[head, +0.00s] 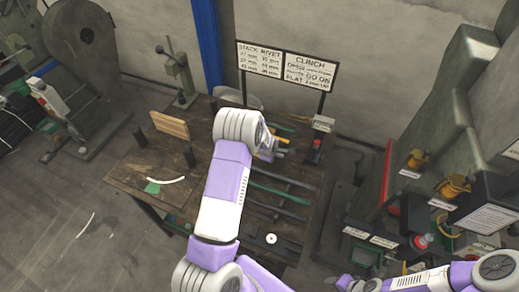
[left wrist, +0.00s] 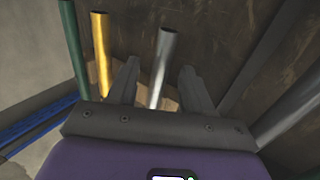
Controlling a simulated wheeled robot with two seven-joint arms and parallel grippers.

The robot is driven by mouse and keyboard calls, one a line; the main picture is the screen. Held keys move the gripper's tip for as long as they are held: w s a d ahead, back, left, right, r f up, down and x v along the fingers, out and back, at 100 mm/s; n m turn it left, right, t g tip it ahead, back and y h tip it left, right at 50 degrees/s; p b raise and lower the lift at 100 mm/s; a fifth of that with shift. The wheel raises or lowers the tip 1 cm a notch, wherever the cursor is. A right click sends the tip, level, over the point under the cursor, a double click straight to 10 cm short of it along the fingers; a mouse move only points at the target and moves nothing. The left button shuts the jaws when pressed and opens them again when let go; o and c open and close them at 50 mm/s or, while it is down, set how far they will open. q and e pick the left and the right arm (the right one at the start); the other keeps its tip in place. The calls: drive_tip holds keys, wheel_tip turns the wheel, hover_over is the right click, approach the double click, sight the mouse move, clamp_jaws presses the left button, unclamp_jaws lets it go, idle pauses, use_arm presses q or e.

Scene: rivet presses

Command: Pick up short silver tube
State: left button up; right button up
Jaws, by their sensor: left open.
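The fingers are open, with a visible gap on each side of the tube. In the head view my left wrist hangs over the back right of the workbench and mostly hides the gripper. I cannot pick out the silver tube there. My right gripper is not in view; only part of that arm shows at the lower right.
Long bars (head: 278,207) lie on the workbench (head: 125,175). A sign (head: 286,64) stands behind.

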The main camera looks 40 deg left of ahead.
use_arm(q)
drive_tip(key=shift+c, duration=0.5)
clamp_jaws()
